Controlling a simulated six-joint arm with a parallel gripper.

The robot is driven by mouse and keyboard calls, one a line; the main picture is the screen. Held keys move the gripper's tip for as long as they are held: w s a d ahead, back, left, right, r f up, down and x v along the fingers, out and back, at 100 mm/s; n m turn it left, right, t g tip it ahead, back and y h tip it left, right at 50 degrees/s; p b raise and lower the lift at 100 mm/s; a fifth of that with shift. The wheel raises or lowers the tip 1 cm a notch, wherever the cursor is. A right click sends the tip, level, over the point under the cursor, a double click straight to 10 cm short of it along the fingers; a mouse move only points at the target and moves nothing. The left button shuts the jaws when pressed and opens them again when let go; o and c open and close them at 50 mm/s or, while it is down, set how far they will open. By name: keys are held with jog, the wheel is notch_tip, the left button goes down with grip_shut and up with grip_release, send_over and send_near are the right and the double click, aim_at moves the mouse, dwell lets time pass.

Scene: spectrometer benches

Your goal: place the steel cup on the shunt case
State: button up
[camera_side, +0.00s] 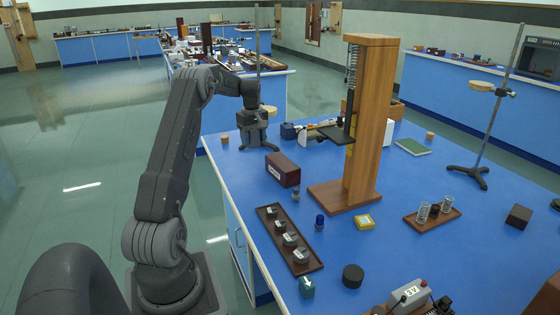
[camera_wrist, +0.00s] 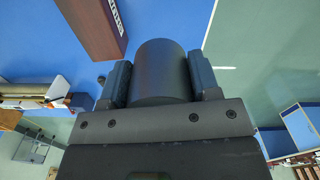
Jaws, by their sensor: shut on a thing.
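My gripper (camera_side: 253,140) is shut on a dark grey cylinder, the steel cup (camera_wrist: 162,70), seen between both fingers in the wrist view. In the side view the cup is hardly distinguishable between the dark fingers. My gripper is over the left edge of the blue bench, farther back than a dark red-brown box with a white label, apparently the shunt case (camera_side: 283,170). The case also shows at the upper left in the wrist view (camera_wrist: 92,28), apart from the cup. Its visible top is bare.
A tall wooden stand (camera_side: 368,125) rises right of the case. A small metal weight (camera_side: 296,195) stands close in front of it. A brown tray (camera_side: 270,212) with several dark weights lies nearer. A dark blue object (camera_side: 288,131) sits right of my gripper.

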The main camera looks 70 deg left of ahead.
send_over(279, 167)
notch_tip(279, 167, down, 5)
jog(key=shift+a+f, duration=0.1)
jog(key=shift+f, duration=2.05)
jog(key=shift+f, duration=0.15)
jog(key=o, duration=1)
jog(key=shift+o, duration=0.2)
